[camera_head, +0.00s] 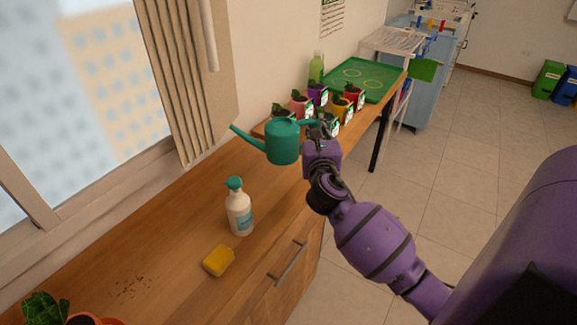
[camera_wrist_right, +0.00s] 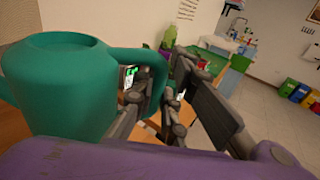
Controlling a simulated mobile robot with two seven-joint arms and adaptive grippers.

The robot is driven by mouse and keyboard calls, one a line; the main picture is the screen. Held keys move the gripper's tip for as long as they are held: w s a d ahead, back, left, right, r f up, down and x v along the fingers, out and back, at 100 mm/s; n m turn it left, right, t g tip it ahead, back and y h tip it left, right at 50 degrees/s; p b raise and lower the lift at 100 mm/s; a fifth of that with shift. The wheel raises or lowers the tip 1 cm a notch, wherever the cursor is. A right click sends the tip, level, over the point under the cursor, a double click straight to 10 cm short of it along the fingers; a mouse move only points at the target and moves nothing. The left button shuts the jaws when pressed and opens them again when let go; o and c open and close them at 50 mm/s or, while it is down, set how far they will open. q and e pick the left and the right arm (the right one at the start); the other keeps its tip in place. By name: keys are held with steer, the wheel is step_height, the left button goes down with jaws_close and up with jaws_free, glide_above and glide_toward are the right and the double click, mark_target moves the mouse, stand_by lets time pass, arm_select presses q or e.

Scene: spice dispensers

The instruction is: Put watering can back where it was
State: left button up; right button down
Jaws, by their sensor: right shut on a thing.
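The teal watering can (camera_head: 282,142) is held up at the far end of the wooden counter, its spout pointing left. In the head view it overlaps the counter and the wall, so its height above the wood is hard to judge. My right gripper (camera_head: 318,130) is shut on its handle. In the right wrist view the can (camera_wrist_right: 62,85) fills the left side, upright, and the gripper's fingers (camera_wrist_right: 165,100) are around the handle loop. My left gripper is not in view.
A spray bottle (camera_head: 239,208) and a yellow sponge (camera_head: 219,261) stand on the counter (camera_head: 180,240). Dark crumbs (camera_head: 132,287) lie near a potted plant (camera_head: 45,308). Several small potted plants (camera_head: 340,108), a green bottle (camera_head: 316,68) and a green tray (camera_head: 385,80) are behind the can.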

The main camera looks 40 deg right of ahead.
steer(key=f, duration=0.3)
steer(key=f+b, duration=0.1)
steer(key=f, duration=0.1)
steer(key=f+b, duration=0.1)
steer(key=f, duration=0.2)
steer(key=shift+s+f, duration=0.3)
steer(key=shift+s, duration=0.1)
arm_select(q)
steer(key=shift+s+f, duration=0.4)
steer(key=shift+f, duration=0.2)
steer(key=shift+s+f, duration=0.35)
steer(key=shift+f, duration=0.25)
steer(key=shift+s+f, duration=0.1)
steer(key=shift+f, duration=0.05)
arm_select(e)
steer(key=c, duration=1.8)
jaws_free()
steer(key=shift+f, duration=0.15)
steer(key=shift+o, duration=0.2)
